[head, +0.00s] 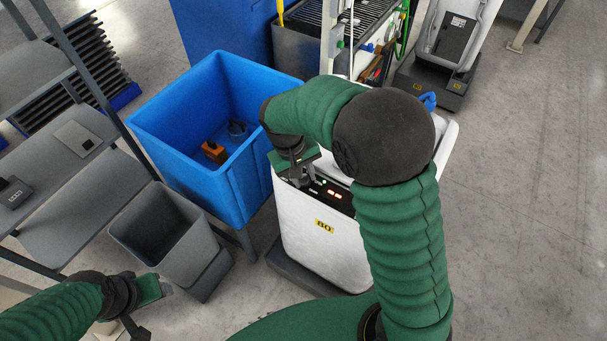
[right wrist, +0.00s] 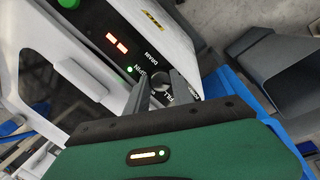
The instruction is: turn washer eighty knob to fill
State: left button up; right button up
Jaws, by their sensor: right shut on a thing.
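The white washer marked 80 (head: 306,232) stands upright in the middle of the head view, with a dark control panel on top. In the right wrist view the panel (right wrist: 98,62) shows red digits, a green button and the words DRAIN, SPIN and FILL around a round grey knob (right wrist: 160,76). My right gripper (right wrist: 162,88) is shut on the knob, one finger on each side. Which word the knob points at cannot be made out. In the head view my right gripper (head: 299,182) partly covers the panel. My left gripper (head: 150,306) hangs at lower left, its jaws unclear.
A blue bin (head: 178,178) holding an orange item (head: 214,152) stands left of the washer. A grey bin (head: 182,262) is in front of it, and grey shelves (head: 80,190) are at far left. Another white machine (head: 424,50) stands behind. Floor at right is clear.

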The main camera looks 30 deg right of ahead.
grip_shut()
jog(key=shift+a, duration=0.1)
jog(key=shift+m, duration=0.5)
jog(key=m+p, duration=0.1)
jog(key=m, duration=0.3)
jog(key=shift+r+m+t+y+p, duration=0.1)
jog(key=shift+m+t+y+p, duration=0.2)
jog(key=shift+y+p, duration=0.1)
jog(key=m+p, duration=0.1)
jog(key=m, duration=0.2)
jog(key=m+t+p, duration=0.1)
jog(key=m, duration=0.2)
jog(key=shift+s+y, duration=0.1)
jog(key=shift+y, duration=0.2)
